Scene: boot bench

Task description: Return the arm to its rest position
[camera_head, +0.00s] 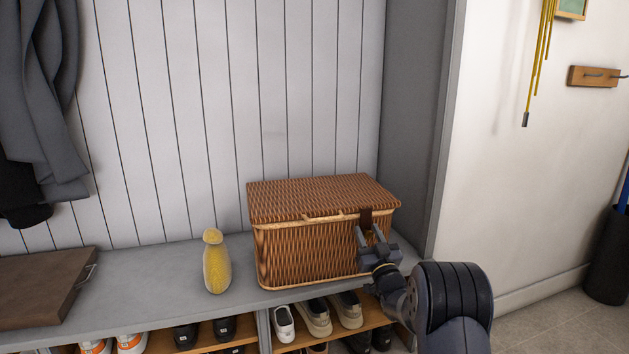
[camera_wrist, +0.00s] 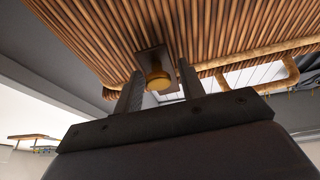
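A wicker basket (camera_head: 305,245) stands on the grey bench with its lid (camera_head: 320,197) down. A dark strap or plate (camera_head: 365,216) is on its front right. My gripper (camera_head: 373,236) is at the front right of the basket, close to this plate. In the wrist view, my gripper (camera_wrist: 160,85) has its two fingers apart. Whether a finger touches the basket cannot be told.
A yellow patterned bottle-shaped object (camera_head: 216,264) stands on the bench (camera_head: 150,285) left of the basket. A brown flat case (camera_head: 42,288) lies farther left. Shoes (camera_head: 315,317) fill the shelf below. A grey side wall (camera_head: 414,120) rises right of the basket.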

